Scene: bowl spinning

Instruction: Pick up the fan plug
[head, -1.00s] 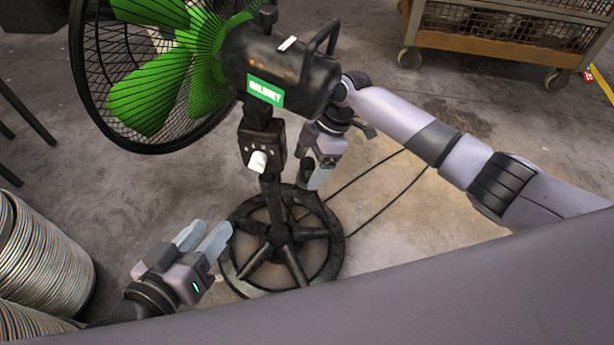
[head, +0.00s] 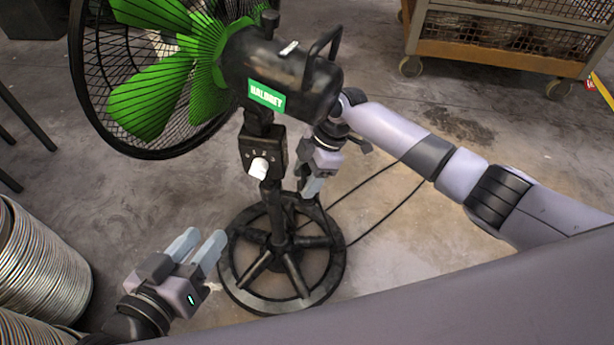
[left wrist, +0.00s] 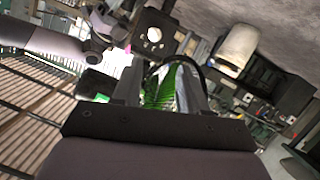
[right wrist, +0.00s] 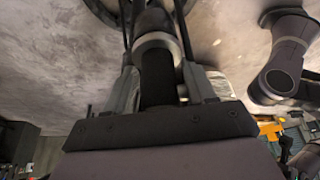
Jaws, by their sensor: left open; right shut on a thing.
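The fan has a green-bladed head (head: 275,78), a black control box with a white knob (head: 258,166), and a round black base (head: 232,286) on the floor. My right gripper (head: 312,188) is beside the fan's pole, behind and right of the control box. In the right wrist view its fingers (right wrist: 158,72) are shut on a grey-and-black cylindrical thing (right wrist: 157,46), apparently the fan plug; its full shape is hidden. My left gripper (head: 203,248) is open and empty, left of the base. The left wrist view shows its spread fingers (left wrist: 160,85).
Black cables (head: 385,214) run across the floor right of the base. Ribbed metal cylinders (head: 38,265) stand at the left edge. A wheeled cart (head: 500,52) is at the back right. Concrete floor is clear between the fan and cart.

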